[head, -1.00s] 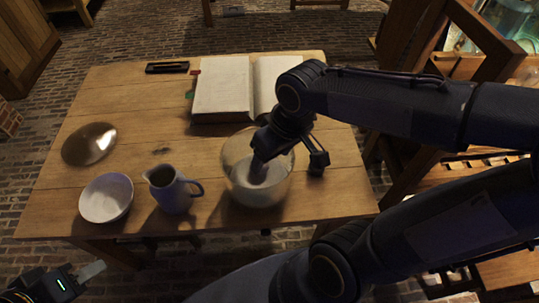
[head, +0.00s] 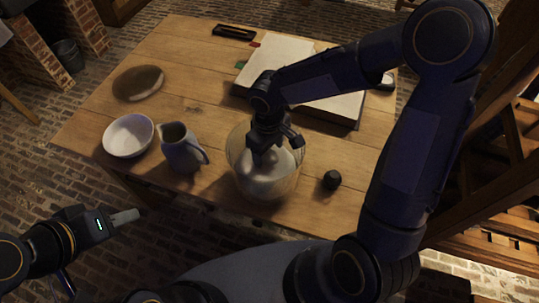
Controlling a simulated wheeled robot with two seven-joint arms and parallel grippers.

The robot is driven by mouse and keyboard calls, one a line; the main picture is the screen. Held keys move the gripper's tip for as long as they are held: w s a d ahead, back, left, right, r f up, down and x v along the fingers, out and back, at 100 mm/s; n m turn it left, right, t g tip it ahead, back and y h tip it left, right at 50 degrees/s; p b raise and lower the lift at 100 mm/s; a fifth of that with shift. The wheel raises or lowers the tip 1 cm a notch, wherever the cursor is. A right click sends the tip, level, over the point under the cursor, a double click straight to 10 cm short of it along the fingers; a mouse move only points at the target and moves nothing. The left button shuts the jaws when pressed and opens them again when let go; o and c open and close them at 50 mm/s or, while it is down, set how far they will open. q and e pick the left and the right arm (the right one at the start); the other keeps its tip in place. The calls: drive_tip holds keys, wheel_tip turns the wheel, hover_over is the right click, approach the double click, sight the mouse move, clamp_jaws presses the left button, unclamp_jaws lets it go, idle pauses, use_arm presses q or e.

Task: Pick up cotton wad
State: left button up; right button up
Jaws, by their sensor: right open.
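A clear glass bowl (head: 233,170) stands near the front edge of the wooden table, with a whitish mass (head: 268,184) inside it. I cannot tell whether this mass is the cotton wad. My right gripper (head: 267,158) points down into the bowl's mouth, open, just above or at the whitish mass; its fingertips are partly hidden. My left gripper (head: 124,217) is off the table's front edge at lower left, with a pale tip showing. I cannot tell if its jaws are open.
A blue-grey pitcher (head: 181,151) and a white bowl (head: 128,136) stand left of the glass bowl. A round plate (head: 138,83) lies behind them. An open book (head: 337,106) lies behind my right arm. A small dark round object (head: 332,180) sits right of the glass bowl.

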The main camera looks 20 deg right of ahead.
wheel_tip(320, 180, down, 2)
drive_tip(key=shift+f, duration=0.15)
drive_tip(key=c, duration=1.1)
drive_tip(key=shift+c, duration=0.2)
drive_tip(key=shift+r, duration=0.35)
drive_tip(key=r, duration=0.3)
drive_tip(key=shift+s+a+r, duration=0.1)
drive_tip(key=shift+a+r, duration=0.05)
drive_tip(key=shift+a, duration=0.15)
drive_tip(key=s+a+r+b, duration=0.1)
drive_tip(key=s+a+r, duration=0.7)
drive_tip(key=a+r, duration=0.1)
drive_tip(key=shift+s+a, duration=0.25)
drive_tip(key=shift+a, duration=0.55)
